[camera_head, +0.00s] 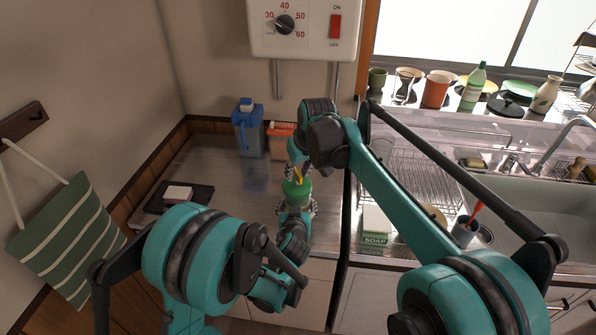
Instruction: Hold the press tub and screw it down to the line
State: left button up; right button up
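The press tub (297,187) shows as a small green round thing near the front edge of the steel counter. My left gripper (296,207) is at its near side, with a dark finger pad on each side of the tub, and looks shut on it. My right gripper (298,171) points down just above the green top. A small yellow part shows between its fingers; whether they grip it I cannot tell. The line on the tub is not visible, and the tub's lower part is hidden by my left gripper.
A blue jug (248,132) and an orange box (282,140) stand behind the tub. A dark tray (190,196) with a pinkish block lies to the left. The dish rack (415,172), soap box (375,225) and sink are to the right. The counter left of the tub is clear.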

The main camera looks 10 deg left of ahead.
grip_shut()
jog(key=shift+m, duration=0.3)
jog(key=m, duration=0.1)
jog(key=m+h, duration=0.1)
jog(key=m, duration=0.1)
jog(key=m+h, duration=0.1)
jog(key=shift+a+m+t, duration=0.25)
jog(key=shift+m+t, duration=0.05)
jog(key=m+h, duration=0.1)
jog(key=m, duration=0.1)
jog(key=m+h, duration=0.1)
jog(key=m, duration=0.2)
jog(key=shift+a, duration=0.1)
jog(key=shift+m, duration=0.4)
grip_release()
